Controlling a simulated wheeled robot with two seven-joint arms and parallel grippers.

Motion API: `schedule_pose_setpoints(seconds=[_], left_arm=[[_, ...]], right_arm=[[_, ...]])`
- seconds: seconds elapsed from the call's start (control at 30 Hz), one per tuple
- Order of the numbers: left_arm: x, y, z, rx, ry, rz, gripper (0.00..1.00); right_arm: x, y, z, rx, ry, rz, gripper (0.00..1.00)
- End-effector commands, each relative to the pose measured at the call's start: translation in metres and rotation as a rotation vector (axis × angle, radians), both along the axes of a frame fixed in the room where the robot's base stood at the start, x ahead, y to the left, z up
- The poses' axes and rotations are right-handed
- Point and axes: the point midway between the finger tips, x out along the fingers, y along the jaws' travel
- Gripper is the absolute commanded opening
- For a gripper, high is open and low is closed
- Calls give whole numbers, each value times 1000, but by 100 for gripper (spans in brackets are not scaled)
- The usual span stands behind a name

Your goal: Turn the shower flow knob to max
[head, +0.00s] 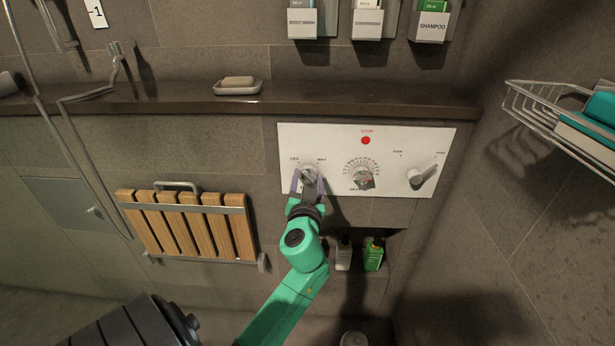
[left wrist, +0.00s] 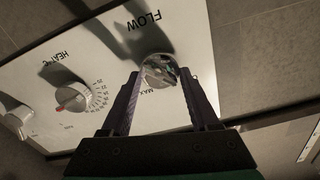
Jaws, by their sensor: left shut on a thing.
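The round metal flow knob (head: 309,172) sits at the left end of the white control panel (head: 390,138), between the OFF and MAX marks. In the left wrist view the knob (left wrist: 158,71) is between the fingertips, with the FLOW and MAX labels around it. My left gripper (head: 308,182) is shut on the knob, one finger on each side. It also shows large in the left wrist view (left wrist: 160,84). The fingers hide part of the knob, and I cannot tell exactly where it points. My right gripper is not in view.
The heat dial (head: 361,177) and a lever knob (head: 423,176) are to the right, below a red STOP button (head: 366,140). A ledge (head: 180,101) with a soap dish (head: 238,90) runs above. A folded wooden seat (head: 188,224) is left; bottles (head: 374,255) stand in a niche below.

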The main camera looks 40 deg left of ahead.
Motion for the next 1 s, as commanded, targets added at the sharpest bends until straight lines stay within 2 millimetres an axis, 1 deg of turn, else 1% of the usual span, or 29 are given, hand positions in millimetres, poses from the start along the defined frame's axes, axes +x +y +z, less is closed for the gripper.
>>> schedule_pose_setpoints(seconds=[0.27, 0.67, 1.0], left_arm=[[1, -1, 1, 130, 95, -2, 6], [1, -1, 1, 427, 320, 0, 6], [1, -2, 1, 687, 516, 1, 6]], right_arm=[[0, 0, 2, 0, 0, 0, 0], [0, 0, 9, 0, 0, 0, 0], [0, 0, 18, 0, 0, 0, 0]])
